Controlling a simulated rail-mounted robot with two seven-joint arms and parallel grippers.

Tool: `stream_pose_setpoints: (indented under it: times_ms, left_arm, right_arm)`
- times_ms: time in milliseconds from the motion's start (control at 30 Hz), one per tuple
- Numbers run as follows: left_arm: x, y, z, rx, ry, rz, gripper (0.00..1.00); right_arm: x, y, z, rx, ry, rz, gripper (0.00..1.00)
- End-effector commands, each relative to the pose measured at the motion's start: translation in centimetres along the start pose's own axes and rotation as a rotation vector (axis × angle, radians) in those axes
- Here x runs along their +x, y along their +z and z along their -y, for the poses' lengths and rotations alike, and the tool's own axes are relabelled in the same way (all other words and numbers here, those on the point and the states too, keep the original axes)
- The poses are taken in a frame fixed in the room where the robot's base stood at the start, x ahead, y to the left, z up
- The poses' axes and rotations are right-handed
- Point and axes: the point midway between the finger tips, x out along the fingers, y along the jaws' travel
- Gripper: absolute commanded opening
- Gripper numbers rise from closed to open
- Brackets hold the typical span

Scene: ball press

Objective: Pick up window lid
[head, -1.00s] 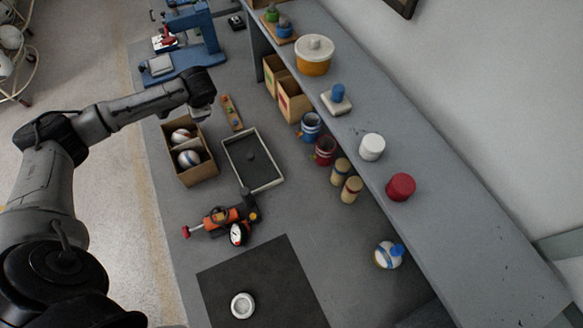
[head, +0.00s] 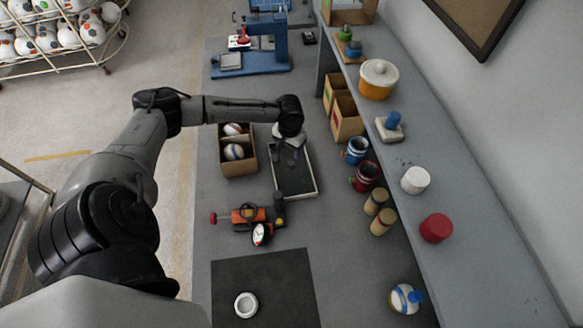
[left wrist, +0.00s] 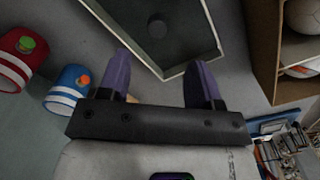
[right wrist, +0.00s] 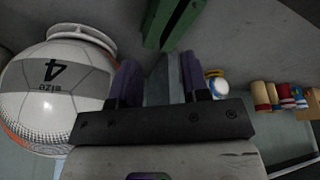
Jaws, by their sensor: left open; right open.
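The window lid appears to be the flat dark panel with a pale rim (head: 315,178) on the bench; its far end is hidden by my left arm. In the left wrist view its rim (left wrist: 213,28) and a small dark round knob (left wrist: 157,28) show ahead of the fingers. My left gripper (head: 289,150) is over the panel's far part, open and empty, apart from the knob. Its two purple fingers (left wrist: 160,82) show in the left wrist view. My right gripper (right wrist: 162,82) is open and empty, away from the panel and outside the head view.
A divided box with two balls (head: 238,165) stands left of the panel. An orange-black tool (head: 248,215) lies in front. Red (head: 366,177) and blue (head: 356,150) cups stand to the right, under the shelf (head: 470,265). A large ball (right wrist: 58,88) is close to my right gripper.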

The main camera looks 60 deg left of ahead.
Motion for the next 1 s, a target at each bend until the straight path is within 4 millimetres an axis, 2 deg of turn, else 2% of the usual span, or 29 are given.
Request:
stream_pose_setpoints:
  times_ms: [100, 433, 700, 833, 1000]
  left_arm:
    - [1.8, 0.0, -0.1, 0.0, 0.0, 0.002, 0.58]
    - [3.7, 0.0, -0.1, 0.001, 0.0, 0.001, 0.58]
    - [7.1, -0.3, -0.3, 0.001, -0.001, 0.001, 0.58]
    - [8.1, -0.4, -0.3, 0.001, 0.0, 0.0, 0.58]
    - [8.5, -0.3, -0.3, 0.002, -0.001, 0.0, 0.58]
  right_arm:
    - [0.3, 0.1, 0.0, 0.0, 0.0, 0.0, 0.43]
    - [0.6, 0.2, 0.0, 0.001, 0.0, 0.002, 0.43]
    - [1.2, 0.5, 0.0, 0.001, 0.0, 0.002, 0.43]
    - [1.3, 0.5, 0.1, 0.001, 0.0, 0.003, 0.43]
    - [1.3, 0.5, 0.1, 0.002, -0.001, 0.003, 0.43]
